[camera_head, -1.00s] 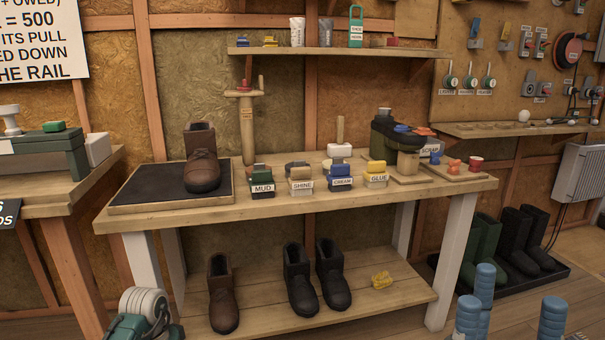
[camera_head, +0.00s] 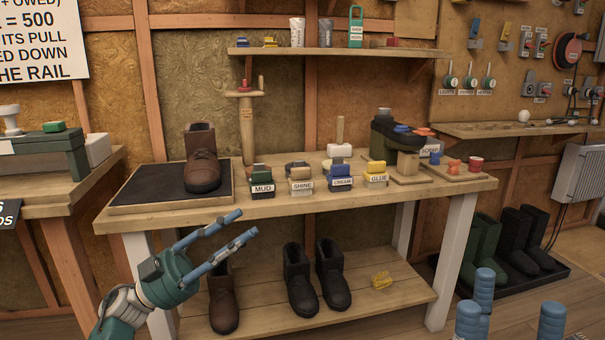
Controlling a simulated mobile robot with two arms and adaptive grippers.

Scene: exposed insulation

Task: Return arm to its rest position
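My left gripper (camera_head: 248,222) reaches up from the lower left, in front of the bench's front edge. Its two blue fingers are spread apart with nothing between them. It partly hides a brown boot on the lower shelf (camera_head: 270,308). My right gripper (camera_head: 512,300) is at the bottom right, with blue ribbed fingers pointing up and apart. Nothing shows between them, and its base is cut off by the frame. A single brown boot (camera_head: 201,160) stands upright on the black mat (camera_head: 135,187) on the bench, apart from both grippers.
The wooden bench (camera_head: 250,210) carries small labelled boxes, including MUD (camera_head: 261,186) and GLUE (camera_head: 377,178). A side table (camera_head: 90,180) stands left; tall boots (camera_head: 512,240) sit right.

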